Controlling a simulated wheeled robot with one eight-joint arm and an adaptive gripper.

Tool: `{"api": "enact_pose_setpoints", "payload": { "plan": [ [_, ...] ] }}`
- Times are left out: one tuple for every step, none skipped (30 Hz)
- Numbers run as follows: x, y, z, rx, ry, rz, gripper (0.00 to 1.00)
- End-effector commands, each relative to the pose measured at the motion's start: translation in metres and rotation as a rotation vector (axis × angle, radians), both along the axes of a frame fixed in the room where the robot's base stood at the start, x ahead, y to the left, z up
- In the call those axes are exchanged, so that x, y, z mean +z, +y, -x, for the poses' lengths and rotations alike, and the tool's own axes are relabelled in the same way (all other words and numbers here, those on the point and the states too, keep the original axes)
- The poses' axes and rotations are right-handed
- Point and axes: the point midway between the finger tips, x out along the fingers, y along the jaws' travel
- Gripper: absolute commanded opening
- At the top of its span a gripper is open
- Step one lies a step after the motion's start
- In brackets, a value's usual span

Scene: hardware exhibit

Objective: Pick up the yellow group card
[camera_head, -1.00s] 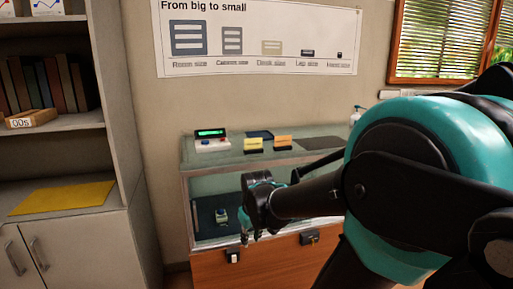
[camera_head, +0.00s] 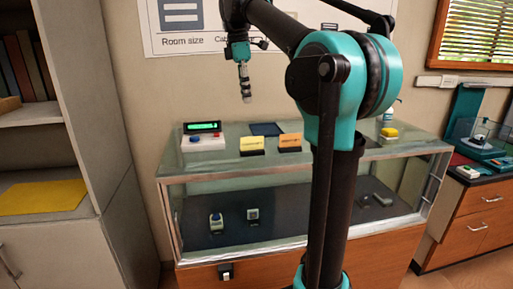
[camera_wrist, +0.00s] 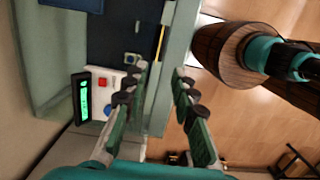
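The yellow card (camera_head: 252,143) stands in a dark holder on top of the glass case (camera_head: 345,155), left of an orange card (camera_head: 290,139) in a similar holder. My gripper (camera_head: 246,98) hangs above the case top, pointing down, above and slightly left of the yellow card and apart from it. In the wrist view my gripper (camera_wrist: 160,72) has its two fingers spread with nothing between them. A thin yellow strip (camera_wrist: 160,42) beyond the fingertips looks like the yellow card's edge; its face cannot be read there.
A white box with a green display (camera_head: 203,134) and red and blue buttons stands left of the cards. A dark flat pad (camera_head: 267,129) lies behind them. A yellow object on a tray (camera_head: 388,132) is at the case's right end. A yellow sheet (camera_head: 42,197) lies on the left shelf.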

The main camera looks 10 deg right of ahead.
Motion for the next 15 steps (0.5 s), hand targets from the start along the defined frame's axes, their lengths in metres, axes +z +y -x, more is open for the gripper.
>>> {"api": "enact_pose_setpoints", "payload": {
  "plan": [
    [-0.003,0.0,0.0,0.003,0.001,0.0,0.27],
    [-0.006,-0.001,0.0,0.004,0.001,0.001,0.27],
    [-0.012,-0.001,0.0,0.003,0.001,0.001,0.27],
    [-0.017,-0.002,0.0,0.003,0.001,0.0,0.27],
    [-0.023,-0.003,0.0,0.002,0.001,0.0,0.27],
    [-0.031,-0.004,0.0,0.002,0.001,0.0,0.27],
    [-0.038,-0.004,0.0,0.002,0.001,0.0,0.27],
    [-0.043,-0.005,0.0,0.001,0.001,0.0,0.27],
    [-0.051,-0.006,0.0,0.001,0.001,0.0,0.27],
    [-0.058,-0.007,0.0,0.001,0.0,0.0,0.27],
    [-0.063,-0.008,0.0,0.001,0.0,0.0,0.27],
    [-0.071,-0.009,0.0,0.001,0.0,0.0,0.27],
    [-0.077,-0.009,0.0,0.001,0.0,0.0,0.27],
    [-0.083,-0.01,0.0,0.001,0.0,0.0,0.27],
    [-0.09,-0.011,0.0,0.001,0.0,0.0,0.27]
  ]
}}
